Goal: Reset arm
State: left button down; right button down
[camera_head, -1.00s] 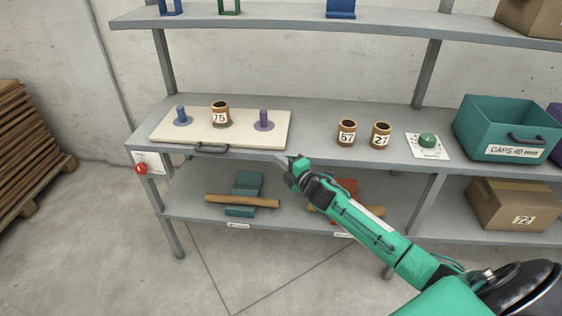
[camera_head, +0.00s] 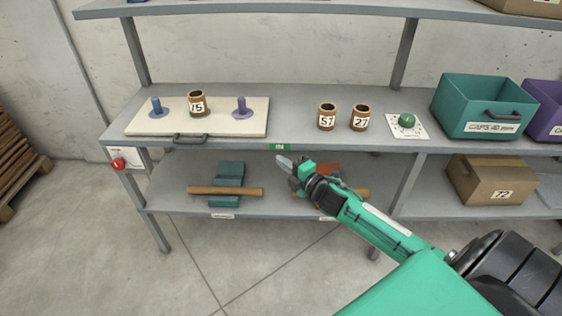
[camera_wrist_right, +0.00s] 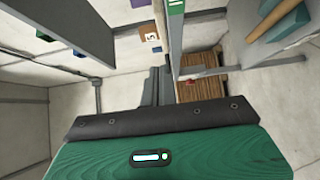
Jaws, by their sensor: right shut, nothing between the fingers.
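My right gripper (camera_head: 285,162) is shut and empty. It is in front of the shelf unit, just below the middle shelf's front edge near the green IN label (camera_head: 280,147). In the right wrist view the gripper's fingers (camera_wrist_right: 158,90) point away, dark and seen from behind. A cream board (camera_head: 232,128) lies on the middle shelf with a blue peg (camera_head: 157,108), a purple peg (camera_head: 242,110) and a brown spool marked 75 (camera_head: 198,104) standing over its middle position. My left gripper is not in view.
Spools marked 57 (camera_head: 326,117) and 27 (camera_head: 360,118) stand right of the board. Beyond are a green button (camera_head: 407,121) and a teal bin (camera_head: 470,104). The lower shelf holds teal blocks with a wooden rod (camera_head: 225,191) and a cardboard box (camera_head: 495,182). A red knob (camera_head: 118,163) is at left.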

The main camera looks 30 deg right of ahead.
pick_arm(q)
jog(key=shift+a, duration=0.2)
